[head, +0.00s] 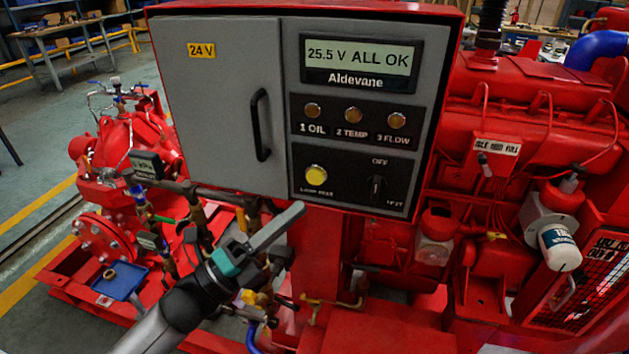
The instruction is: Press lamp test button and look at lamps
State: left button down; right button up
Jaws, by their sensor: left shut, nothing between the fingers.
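The grey control panel carries a round yellow lamp test button (316,175) on its lower black plate. Above it sit the lamps 1 OIL (312,110), 2 TEMP (353,114) and 3 FLOW (397,120), all dull amber-brown and looking unlit. The display (358,57) reads "25.5 V ALL OK". My left gripper (299,210) comes in from the lower left, shut and empty. Its fingertips show just below and left of the button, apart from it in the picture; the depth gap is hard to judge. My right gripper is not in view.
A rotary switch (376,186) sits right of the button. The grey cabinet door (215,110) with a black handle (260,125) is closed at left. Pipes and gauges (146,166) crowd the space beside my left arm. The red engine (530,110) fills the right side.

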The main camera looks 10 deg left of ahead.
aim_at(320, 174)
pick_arm(q)
jog(key=shift+w+d+b, duration=0.1)
jog(key=shift+w+b, duration=0.95)
jog(key=shift+w, duration=1.9)
jog(key=shift+w, duration=0.1)
jog(key=shift+w, duration=0.3)
jog(key=shift+w+b, duration=0.4)
jog(key=shift+w, duration=0.05)
jog(key=shift+s, duration=0.1)
dwell(0.4)
jog(key=shift+s+p, duration=0.35)
jog(key=shift+s, duration=0.4)
jog(key=shift+s, duration=0.15)
jog(key=s+p, duration=0.2)
jog(key=s, duration=0.2)
jog(key=shift+s, duration=0.35)
